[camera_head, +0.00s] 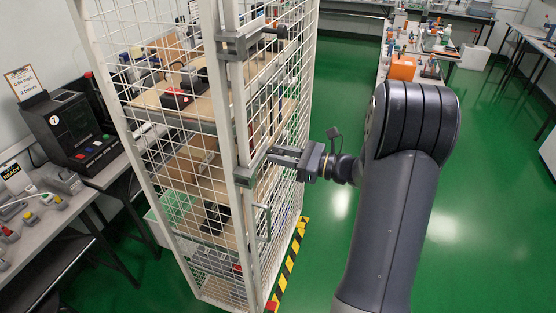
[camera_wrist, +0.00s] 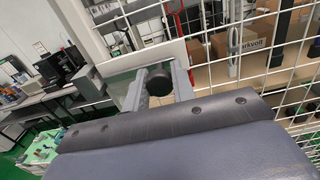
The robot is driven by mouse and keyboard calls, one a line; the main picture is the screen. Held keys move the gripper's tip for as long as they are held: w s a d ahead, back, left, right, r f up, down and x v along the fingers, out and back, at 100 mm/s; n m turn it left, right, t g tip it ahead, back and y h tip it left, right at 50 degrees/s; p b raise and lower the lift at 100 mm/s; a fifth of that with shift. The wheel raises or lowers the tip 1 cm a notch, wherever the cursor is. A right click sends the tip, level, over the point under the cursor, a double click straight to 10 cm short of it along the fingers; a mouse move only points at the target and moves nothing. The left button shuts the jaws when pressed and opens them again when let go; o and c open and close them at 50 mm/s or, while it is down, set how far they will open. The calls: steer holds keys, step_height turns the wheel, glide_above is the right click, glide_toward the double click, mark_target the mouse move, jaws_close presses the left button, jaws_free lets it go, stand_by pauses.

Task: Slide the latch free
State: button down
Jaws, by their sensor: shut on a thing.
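A tall white wire-mesh cage (camera_head: 233,130) has a lower grey latch (camera_head: 246,174) on its door post. My gripper (camera_head: 273,157) reaches this latch from the right. In the wrist view, the two fingers of my gripper (camera_wrist: 158,88) stand either side of the latch's round black knob (camera_wrist: 158,80) and are shut on it. The fingers hide the knob in the head view. An upper latch (camera_head: 238,46) of the same kind, with a dark knob (camera_head: 275,31), sits higher on the post. Both latches lie across the post.
A vertical door handle (camera_head: 264,224) is below the lower latch. Shelves with boxes stand inside the cage. A bench with a black tester (camera_head: 68,128) is at left. Yellow-black tape (camera_head: 290,262) marks the floor by the cage. Green floor (camera_head: 335,100) is open to the right.

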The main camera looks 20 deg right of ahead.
steer(key=shift+w+d, duration=0.1)
steer(key=c, duration=1.2)
jaws_free()
steer(key=shift+w, duration=0.1)
steer(key=shift+d, duration=0.1)
steer(key=b+v, duration=0.2)
steer(key=v, duration=0.9)
steer(key=shift+a, duration=0.2)
steer(key=p+x, duration=0.2)
steer(key=x, duration=0.9)
steer(key=shift+s+a, duration=0.3)
steer(key=shift+s, duration=0.3)
